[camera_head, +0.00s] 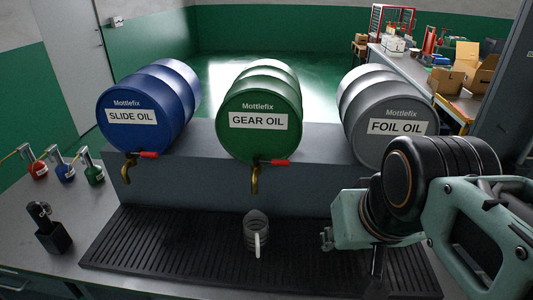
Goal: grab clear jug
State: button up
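The clear jug (249,232) stands upright on the black ribbed drip tray (160,240), in front of and below the green gear oil barrel. It looks like see-through plastic with a pale handle facing me. My gripper (326,238) is to the right of the jug, apart from it, at the end of my arm. The fingers are small and partly hidden by my own wrist, so their opening is not clear. The jug appears outside the gripper.
Blue slide oil (150,105), green gear oil (258,115) and grey foil oil (392,115) barrels lie on a grey shelf (190,180). Brass taps hang over the tray. The tray left of the jug is clear.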

aim_at(255, 227)
jog(key=i+l+u, duration=0.1)
jog(key=l+u, duration=0.15)
jog(key=i+l+u, duration=0.1)
jog(key=l+u, duration=0.25)
jog(key=u, duration=0.4)
jog(key=k+u, duration=0.15)
jog(key=u, duration=0.35)
jog(key=k+l+u, duration=0.1)
jog(key=u, duration=0.35)
jog(key=i+z, duration=0.15)
jog(key=i, duration=0.1)
